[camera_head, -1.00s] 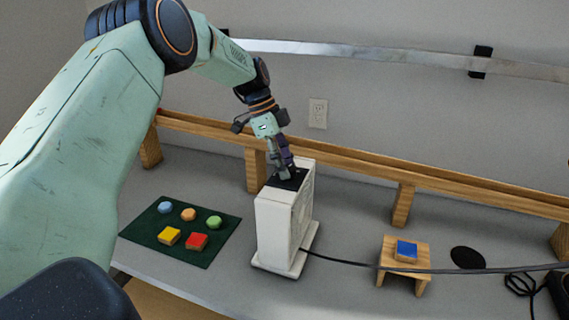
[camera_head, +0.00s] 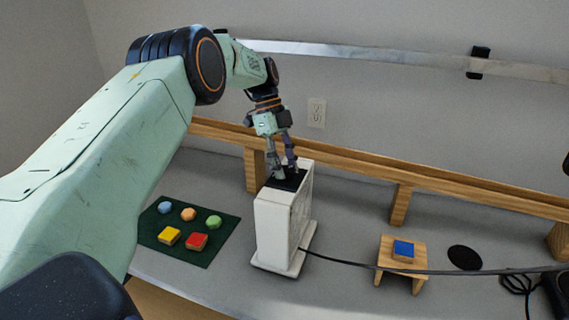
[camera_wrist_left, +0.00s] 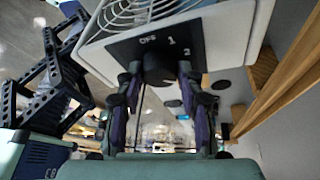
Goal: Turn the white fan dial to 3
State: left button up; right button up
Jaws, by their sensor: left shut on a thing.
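The white fan (camera_head: 277,230) stands upright on the table. Its black dial panel (camera_wrist_left: 205,48) is on top, with OFF, 1 and 2 legible in the left wrist view; a 3 is not visible. The black round dial (camera_wrist_left: 160,68) sits between the fingertips of my left gripper (camera_head: 283,174), which is shut on it from above. The left gripper's two fingers also show in the left wrist view (camera_wrist_left: 160,78), one on each side of the dial. The dial's pointer mark cannot be made out. My right gripper is not in view.
A dark green mat (camera_head: 172,250) with several coloured blocks lies left of the fan. A small wooden stand (camera_head: 418,257) with a blue block is on the right. A wooden rail (camera_head: 365,179) runs behind the fan. A black cable (camera_head: 345,263) crosses the table.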

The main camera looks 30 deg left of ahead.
pick_arm(q)
jog(key=shift+s+f, duration=0.1)
jog(key=shift+f, duration=0.1)
jog(key=o, duration=1.2)
jog(key=shift+r, duration=0.1)
jog(key=shift+v, duration=3.75)
jog(key=shift+r, duration=0.1)
